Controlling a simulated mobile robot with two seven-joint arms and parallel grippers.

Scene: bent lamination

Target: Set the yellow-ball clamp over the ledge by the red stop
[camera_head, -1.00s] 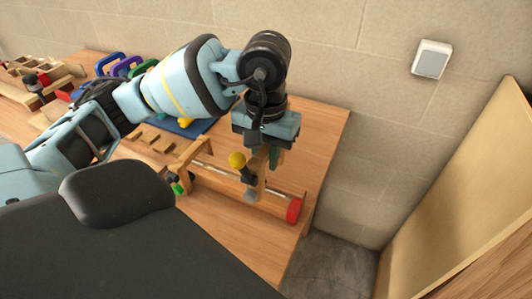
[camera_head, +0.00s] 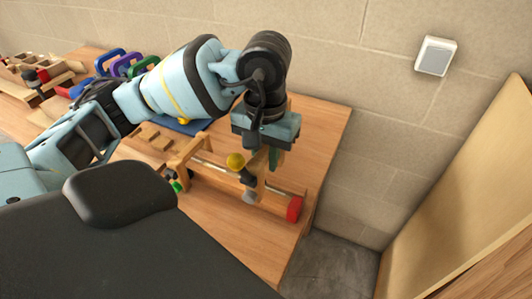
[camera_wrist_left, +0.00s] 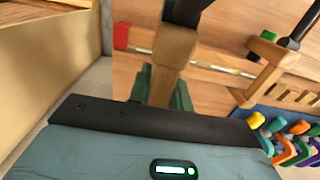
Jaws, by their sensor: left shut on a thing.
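The wooden body (camera_wrist_left: 174,50) also shows between the green fingers (camera_wrist_left: 160,88) in the left wrist view. The ledge (camera_head: 281,200) is a long wooden strip; the clamp is at it, close to the red stop (camera_head: 294,209). Whether the clamp touches the ledge is unclear. The red stop (camera_wrist_left: 121,37) is left of the clamp in the wrist view. My right gripper is not in view.
A wooden clamp with a green ball (camera_head: 176,187) stands at the ledge's left end. Coloured clamps (camera_head: 120,66) and wooden blocks (camera_head: 155,137) are at the back left. The table (camera_head: 318,130) is clear at right, up to its edge.

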